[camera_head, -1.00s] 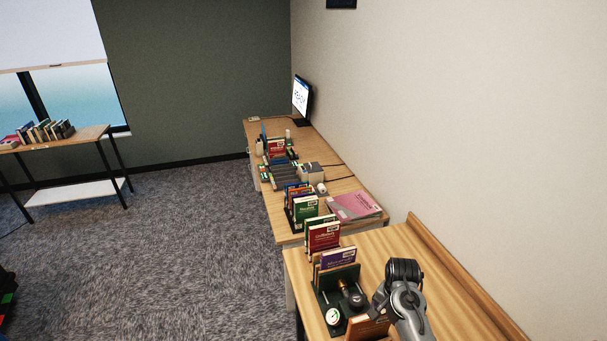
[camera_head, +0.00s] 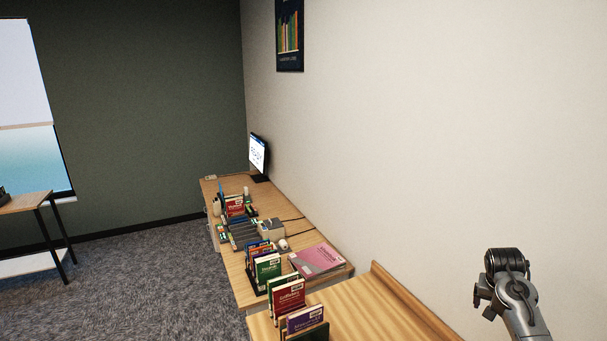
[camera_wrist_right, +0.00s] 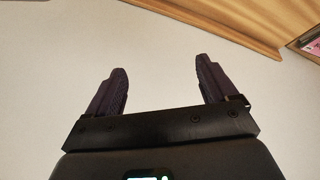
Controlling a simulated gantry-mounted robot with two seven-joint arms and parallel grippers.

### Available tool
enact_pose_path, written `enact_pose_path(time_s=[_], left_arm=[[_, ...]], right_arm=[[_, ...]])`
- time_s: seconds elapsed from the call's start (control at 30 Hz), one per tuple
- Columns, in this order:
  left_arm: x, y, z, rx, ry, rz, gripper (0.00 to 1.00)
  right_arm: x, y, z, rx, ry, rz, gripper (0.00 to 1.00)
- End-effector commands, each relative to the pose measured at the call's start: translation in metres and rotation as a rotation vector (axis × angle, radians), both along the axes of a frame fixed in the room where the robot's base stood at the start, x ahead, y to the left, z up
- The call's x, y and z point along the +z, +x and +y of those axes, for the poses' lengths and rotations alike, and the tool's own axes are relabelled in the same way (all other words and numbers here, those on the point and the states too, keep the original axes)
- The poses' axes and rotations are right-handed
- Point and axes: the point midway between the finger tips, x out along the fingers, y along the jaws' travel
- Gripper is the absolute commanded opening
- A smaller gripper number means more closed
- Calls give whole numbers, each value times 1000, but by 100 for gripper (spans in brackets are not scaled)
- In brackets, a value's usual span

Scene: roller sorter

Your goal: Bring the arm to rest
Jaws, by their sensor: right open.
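My right arm (camera_head: 510,290) shows at the right edge of the head view, raised in front of the bare wall and to the right of the near wooden desk (camera_head: 372,320). Its fingers cannot be made out in that view. In the right wrist view my right gripper (camera_wrist_right: 160,68) has its two dark fingers wide apart, with nothing between them. A plain pale surface lies behind the fingers. My left gripper is in neither view.
Books (camera_head: 289,297) stand in a row along the desks' left side. A pink book (camera_head: 318,260) lies flat behind the near desk. A monitor (camera_head: 258,156) stands at the far end. The carpet (camera_head: 150,285) is open at left. A wooden edge (camera_wrist_right: 215,20) crosses the wrist view's top.

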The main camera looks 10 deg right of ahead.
Motion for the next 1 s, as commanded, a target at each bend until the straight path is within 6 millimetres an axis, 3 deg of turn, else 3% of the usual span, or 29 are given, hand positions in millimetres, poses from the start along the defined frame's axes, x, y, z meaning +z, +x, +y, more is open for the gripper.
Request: enact_pose_path(time_s=[0.2, 0.43, 0.57, 0.67, 0.77, 0.9, 1.0], left_arm=[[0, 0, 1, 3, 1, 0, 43], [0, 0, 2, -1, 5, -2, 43], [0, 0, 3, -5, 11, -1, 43], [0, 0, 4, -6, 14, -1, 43], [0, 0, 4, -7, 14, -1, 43], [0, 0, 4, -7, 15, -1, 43], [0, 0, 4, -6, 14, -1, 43]], right_arm=[[-3, 18, 7, 419, -132, 103, 86], [-62, 0, 64, 514, -162, 129, 86], [-99, -21, 104, 589, -169, 142, 86], [-133, -48, 144, 659, -164, 148, 86], [-165, -87, 191, 739, -144, 149, 86], [-196, -155, 253, 835, -91, 137, 86], [-206, -207, 292, 888, -42, 121, 86]])
